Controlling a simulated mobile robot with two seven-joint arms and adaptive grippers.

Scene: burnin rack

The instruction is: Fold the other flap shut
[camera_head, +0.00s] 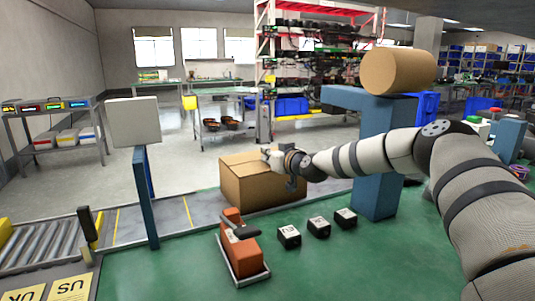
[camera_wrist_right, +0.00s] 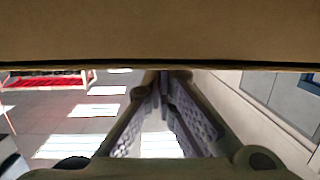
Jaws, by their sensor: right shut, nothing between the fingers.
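A brown cardboard box (camera_head: 250,188) stands on the grey strip beyond the green surface. Its top looks mostly covered by cardboard, but my right gripper and wrist hide part of it, so I cannot tell how each flap lies. My right gripper (camera_head: 268,154) is at the top of the box, shut with nothing between its fingers. In the right wrist view a broad cardboard panel (camera_wrist_right: 160,35) fills the top, very close to the shut fingertips (camera_wrist_right: 163,80); I cannot tell whether they touch. My left gripper is out of view.
An orange tape dispenser (camera_head: 238,240) stands on a tray in front of the box. Several small black boxes (camera_head: 319,227) are to its right. A blue stand (camera_head: 378,150) carries a brown roll (camera_head: 398,70). A post with a pale panel (camera_head: 133,122) and a roller conveyor (camera_head: 45,250) are at left.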

